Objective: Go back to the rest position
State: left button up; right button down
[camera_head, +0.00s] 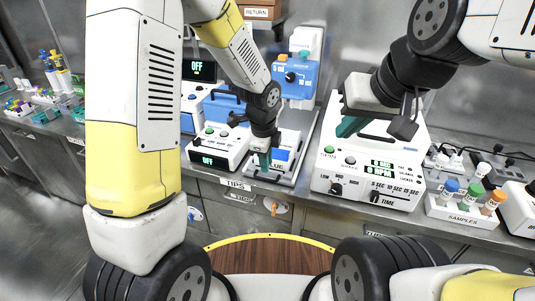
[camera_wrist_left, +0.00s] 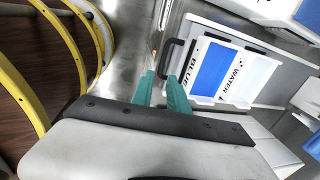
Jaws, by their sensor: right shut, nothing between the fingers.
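My left gripper (camera_head: 264,158) hangs pointing down in front of the bench, near the tray with the blue insert. In the left wrist view its two teal fingers (camera_wrist_left: 163,88) stand a little apart with nothing visible between them. They are close to a dark handle beside the white tray (camera_wrist_left: 249,93) marked BLUE and WATER. The arm partly hides that device's top.
The steel bench carries a small device reading OFF (camera_head: 214,160), a blue-and-white instrument (camera_head: 294,75) and a SAMPLES rack (camera_head: 462,212) with capped tubes. Coloured items stand on the far-left bench. A round wooden top with a yellow rim (camera_head: 270,237) lies in front, below the arms.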

pick_arm(q)
jog(key=shift+r, duration=0.2)
jog(key=s+a+r+n+t, duration=0.1)
jog(key=s+a+r+n, duration=0.3)
jog(key=s+r+n, duration=0.2)
jog(key=s+a+r+n+t+h, duration=0.1)
jog(key=s+a+r+n, duration=0.3)
jog(key=s+r+n, duration=0.2)
jog(key=s+a+r+n+t, duration=0.2)
jog(key=s+a+r+n, duration=0.3)
jog(key=r+n, duration=0.3)
notch_tip(320, 180, up, 3)
jog(key=shift+s+n+h, duration=0.3)
jog(key=shift+s+n, duration=0.1)
jog(key=shift+s, duration=0.05)
dwell(0.5)
